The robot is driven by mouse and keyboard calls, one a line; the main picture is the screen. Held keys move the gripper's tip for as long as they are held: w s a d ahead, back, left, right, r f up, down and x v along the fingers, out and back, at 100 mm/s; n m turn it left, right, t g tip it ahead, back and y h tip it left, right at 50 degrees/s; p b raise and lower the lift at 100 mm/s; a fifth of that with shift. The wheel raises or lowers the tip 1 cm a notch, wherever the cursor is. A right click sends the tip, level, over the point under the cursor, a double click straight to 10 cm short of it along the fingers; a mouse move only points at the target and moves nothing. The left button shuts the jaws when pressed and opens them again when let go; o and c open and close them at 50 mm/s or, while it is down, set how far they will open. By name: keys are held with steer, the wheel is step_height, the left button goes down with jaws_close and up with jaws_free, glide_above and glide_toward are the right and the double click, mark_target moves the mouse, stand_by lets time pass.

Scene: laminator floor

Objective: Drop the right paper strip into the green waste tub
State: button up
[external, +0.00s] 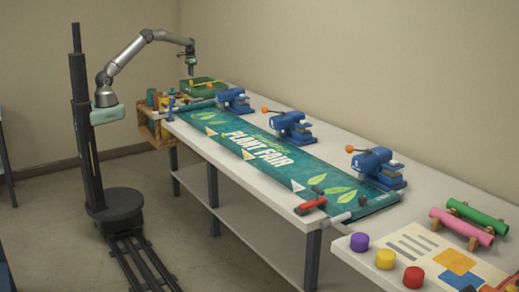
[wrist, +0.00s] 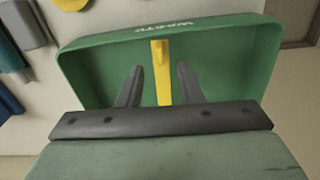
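The green waste tub (external: 205,91) stands at the far end of the table. It fills much of the wrist view (wrist: 90,75), with "WASTE" on its far rim. My gripper (wrist: 158,72) is above the tub, pointing down, with its two fingers apart. It also shows in the external view (external: 191,74). A yellow strip (wrist: 161,75) shows between the fingers, with visible gaps on both sides. Its far end is near the tub's far wall; its near end is hidden behind my gripper. I cannot tell whether it touches the tub's floor or wall.
Another yellow piece (wrist: 70,4) lies beyond the tub. Blue presses (external: 292,126) line the table's back edge. A green "PLANT FAIR" banner (external: 255,145) covers the middle. A wooden crate (external: 152,125) with small containers hangs at the table's far left end.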

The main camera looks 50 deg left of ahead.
step_height(320, 180, up, 18)
steer(key=shift+f, duration=0.25)
stand_by(0.4)
steer(key=s+n, duration=0.2)
steer(key=s, duration=1.7)
steer(key=s+f, duration=0.6)
steer(key=s, duration=0.6)
steer(key=s+d+f, duration=0.1)
steer(key=s+f, duration=0.4)
steer(key=s, duration=0.7)
steer(key=shift+d+f+t, duration=0.2)
steer(key=shift+f+t, duration=0.15)
steer(key=shift+t, duration=0.05)
